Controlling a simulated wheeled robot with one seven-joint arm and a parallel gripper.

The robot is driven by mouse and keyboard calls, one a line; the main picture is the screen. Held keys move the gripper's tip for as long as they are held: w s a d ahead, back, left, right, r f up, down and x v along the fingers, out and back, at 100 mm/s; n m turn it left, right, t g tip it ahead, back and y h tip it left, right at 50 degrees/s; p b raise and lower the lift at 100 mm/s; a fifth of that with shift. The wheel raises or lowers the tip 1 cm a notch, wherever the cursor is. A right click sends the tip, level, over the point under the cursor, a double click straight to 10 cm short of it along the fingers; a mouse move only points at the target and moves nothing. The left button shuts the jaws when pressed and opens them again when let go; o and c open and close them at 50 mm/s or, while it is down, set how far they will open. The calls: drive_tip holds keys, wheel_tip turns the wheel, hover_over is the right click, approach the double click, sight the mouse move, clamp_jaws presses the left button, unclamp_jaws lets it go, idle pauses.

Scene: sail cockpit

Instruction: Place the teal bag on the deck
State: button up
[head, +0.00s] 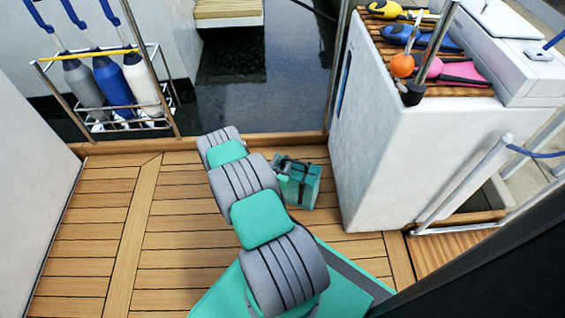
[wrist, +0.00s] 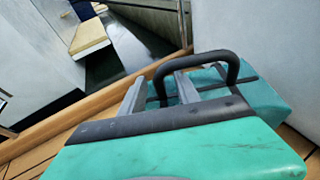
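The teal bag (head: 309,188) with dark straps appears to rest on the wooden deck (head: 190,235), beside the white console's base. Its black handle loop (wrist: 208,56) stands up in the wrist view, where the bag (wrist: 262,97) shows behind my gripper. My gripper (wrist: 161,92) has two grey fingers spread apart. One side of the handle loop shows between the fingers, and I see no finger closed on it. In the head view my arm hides most of the gripper and part of the bag's left side.
A white console (head: 405,150) stands right of the bag, with colored winch handles on its slatted top. A wooden sill (head: 130,146) and metal posts edge the deck at the back. A rack with fenders (head: 112,85) stands back left. The left deck is clear.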

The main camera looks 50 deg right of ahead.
drive_tip(key=shift+r+p, duration=0.3)
drive_tip(key=p+v, duration=0.4)
drive_tip(key=v, duration=0.7)
drive_tip(key=w+a+r+m+g+y, duration=0.2)
drive_tip(key=w+a+r+m+y, duration=0.15)
drive_tip(key=a+r+m, duration=0.4)
drive_tip(key=w+a+r+m+g+y, duration=0.2)
drive_tip(key=w+a+r+m+y, duration=0.15)
drive_tip(key=r+m, duration=0.65)
drive_tip(key=s+a+r+m+t+y, duration=0.15)
drive_tip(key=s+a+r+y, duration=0.3)
drive_tip(key=a+r, duration=0.5)
drive_tip(key=s+a+r+m+y, duration=0.3)
drive_tip(key=s+a+r, duration=0.3)
drive_tip(key=a, duration=0.6)
wheel_tip(320, 180, up, 38)
drive_tip(key=w+p, duration=0.3)
drive_tip(key=p, duration=3)
drive_tip(key=shift+t+p, duration=0.3)
drive_tip(key=shift+t, duration=0.15)
